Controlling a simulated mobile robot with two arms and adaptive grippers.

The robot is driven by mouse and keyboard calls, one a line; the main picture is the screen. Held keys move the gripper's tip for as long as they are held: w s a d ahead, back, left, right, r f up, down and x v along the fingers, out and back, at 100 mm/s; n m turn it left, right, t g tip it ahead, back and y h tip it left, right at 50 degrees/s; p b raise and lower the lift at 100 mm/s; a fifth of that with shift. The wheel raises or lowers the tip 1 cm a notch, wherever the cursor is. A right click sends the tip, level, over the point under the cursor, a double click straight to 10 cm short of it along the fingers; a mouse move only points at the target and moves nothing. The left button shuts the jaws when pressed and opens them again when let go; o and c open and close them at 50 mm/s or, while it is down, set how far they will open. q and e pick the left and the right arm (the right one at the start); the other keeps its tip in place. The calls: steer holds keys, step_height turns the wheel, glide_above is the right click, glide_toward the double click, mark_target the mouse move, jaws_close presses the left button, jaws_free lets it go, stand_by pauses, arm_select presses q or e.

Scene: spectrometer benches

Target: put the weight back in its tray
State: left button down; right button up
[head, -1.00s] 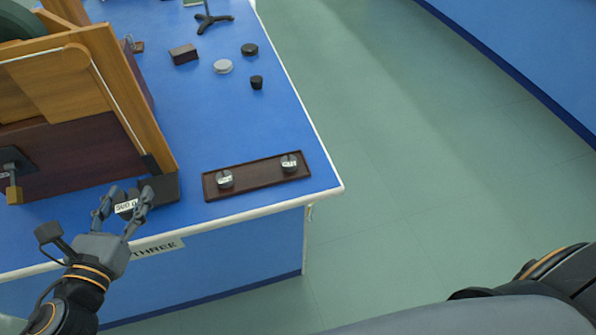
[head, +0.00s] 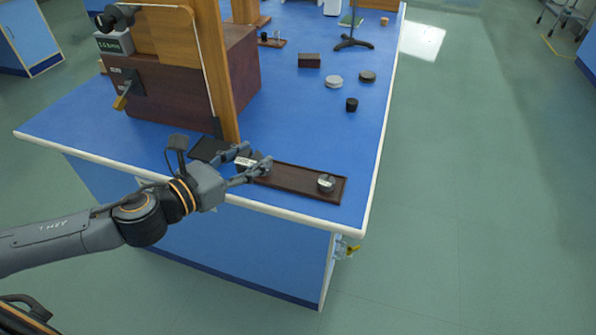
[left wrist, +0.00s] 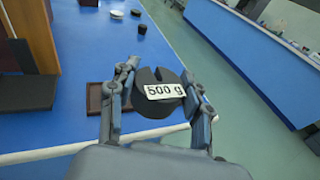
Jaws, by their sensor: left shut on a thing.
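My left gripper (head: 254,169) is shut on the 500 g weight, a dark slotted disc with a white label. The weight (left wrist: 160,92) shows clearly between the fingers in the left wrist view, and its label shows in the head view (head: 245,162). The gripper holds it at the left end of the long dark brown tray (head: 296,178); contact with the tray cannot be told. Another round weight (head: 327,184) stands at the tray's right end. The gripper covers the tray's left end in the head view. My right gripper is out of view.
A tall wooden apparatus (head: 180,85) and a dark flat pad (head: 209,148) stand left of the tray. Several small items, including a black cup (head: 351,104) and a light disc (head: 333,81), lie farther back. The blue bench's (head: 310,130) near and right edges are close to the tray.

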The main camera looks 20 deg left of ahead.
arm_select(q)
steer(key=f+p+x, duration=0.1)
steer(key=p+x, duration=0.1)
steer(key=x, duration=0.6)
steer(key=b, duration=0.1)
glide_above(294, 178)
step_height(294, 178, down, 6)
steer(key=shift+s+f, duration=0.1)
step_height(294, 178, down, 3)
steer(key=shift+d+f+b, duration=0.1)
steer(key=shift+f+b, duration=0.05)
steer(key=shift+b, duration=0.2)
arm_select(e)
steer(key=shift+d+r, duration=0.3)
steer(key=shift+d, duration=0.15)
arm_select(q)
steer(key=shift+f, duration=0.1)
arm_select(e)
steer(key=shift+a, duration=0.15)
arm_select(q)
steer(key=c, duration=0.6)
jaws_free()
steer(key=shift+f, duration=0.15)
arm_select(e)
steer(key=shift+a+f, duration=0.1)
